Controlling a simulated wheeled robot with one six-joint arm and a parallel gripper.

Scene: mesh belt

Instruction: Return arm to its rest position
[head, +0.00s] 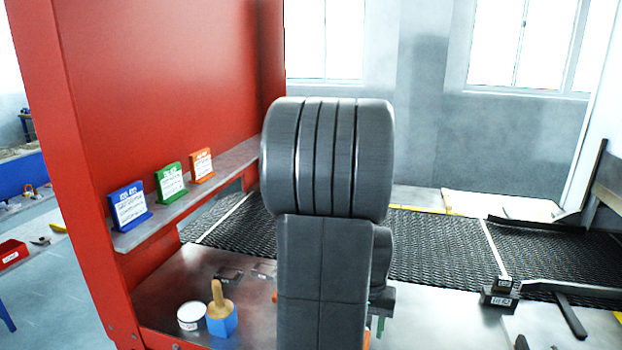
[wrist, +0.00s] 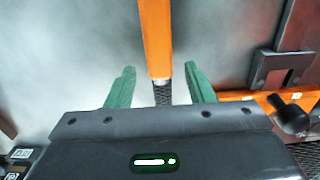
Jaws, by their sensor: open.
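My gripper (wrist: 160,88) shows in the wrist view with its two green fingers spread apart. It is open, and nothing is held between the fingers. An orange bar (wrist: 155,35) runs from the top of the wrist view down to the gap between the fingers; it looks to lie beyond them, but I cannot tell how far. In the head view my dark arm stands folded in the middle and hides part of the belt and table behind it.
The mesh belt (head: 430,250) runs behind my arm. A metal table (head: 170,290) holds a white tub (head: 191,316) and a blue block with a wooden handle (head: 221,318). Blue (head: 128,206), green (head: 171,182) and orange (head: 201,165) cards stand on a ledge by a red panel (head: 170,80).

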